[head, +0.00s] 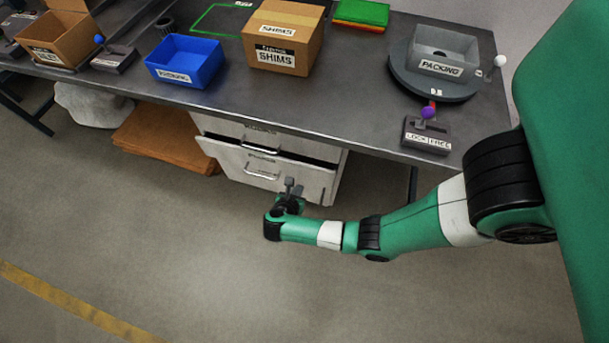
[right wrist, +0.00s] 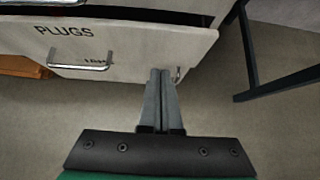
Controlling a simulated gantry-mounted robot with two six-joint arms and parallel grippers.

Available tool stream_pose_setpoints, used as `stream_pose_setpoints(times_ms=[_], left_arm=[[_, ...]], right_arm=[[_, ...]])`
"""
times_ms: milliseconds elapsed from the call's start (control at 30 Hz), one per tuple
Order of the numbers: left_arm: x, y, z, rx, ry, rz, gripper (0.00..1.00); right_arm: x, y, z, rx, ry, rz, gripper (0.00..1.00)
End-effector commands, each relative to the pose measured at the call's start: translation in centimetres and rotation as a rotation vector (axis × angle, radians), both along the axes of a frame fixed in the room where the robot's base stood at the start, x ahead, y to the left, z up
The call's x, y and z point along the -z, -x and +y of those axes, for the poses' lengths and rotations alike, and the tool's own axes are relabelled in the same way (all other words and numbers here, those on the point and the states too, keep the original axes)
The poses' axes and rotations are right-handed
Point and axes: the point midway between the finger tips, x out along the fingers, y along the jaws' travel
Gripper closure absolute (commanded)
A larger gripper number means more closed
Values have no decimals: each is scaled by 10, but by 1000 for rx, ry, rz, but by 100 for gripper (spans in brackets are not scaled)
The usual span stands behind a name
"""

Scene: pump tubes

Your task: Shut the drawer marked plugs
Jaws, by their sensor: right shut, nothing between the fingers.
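The plugs drawer (right wrist: 128,48) is a pale drawer with a metal bar handle (right wrist: 80,67) and the word PLUGS on its front. In the head view the drawer (head: 236,164) sits under the bench and stands partly pulled out, with a dark gap above its front. My right gripper (head: 289,186) is shut and empty in front of the drawer's right part. In the right wrist view its fingertips (right wrist: 160,72) overlap the lower right of the drawer front; I cannot tell whether they touch it. My left gripper is not in view.
Another drawer (head: 233,129) with its own handle is above, beneath the bench top (head: 340,105). A bench leg (right wrist: 243,60) stands right of the drawer. Brown folded material (head: 165,139) lies to its left. The floor in front is clear.

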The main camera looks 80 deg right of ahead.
Motion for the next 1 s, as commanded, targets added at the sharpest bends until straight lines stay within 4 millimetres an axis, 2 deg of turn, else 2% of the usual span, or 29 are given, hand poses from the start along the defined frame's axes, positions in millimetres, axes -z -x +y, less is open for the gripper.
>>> stream_pose_setpoints(times_ms=[33, 267, 400, 500, 1000], left_arm=[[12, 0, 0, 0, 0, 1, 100], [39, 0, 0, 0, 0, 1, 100], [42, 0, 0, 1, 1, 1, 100], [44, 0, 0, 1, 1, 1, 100], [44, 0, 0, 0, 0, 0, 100]], right_arm=[[14, 2, -9, 5, 0, 0, 100], [47, 7, -46, 4, 2, 1, 100], [42, 9, -69, 3, 2, -3, 100], [41, 10, -78, 1, 1, -1, 100], [38, 11, -86, -1, 1, -1, 100]])
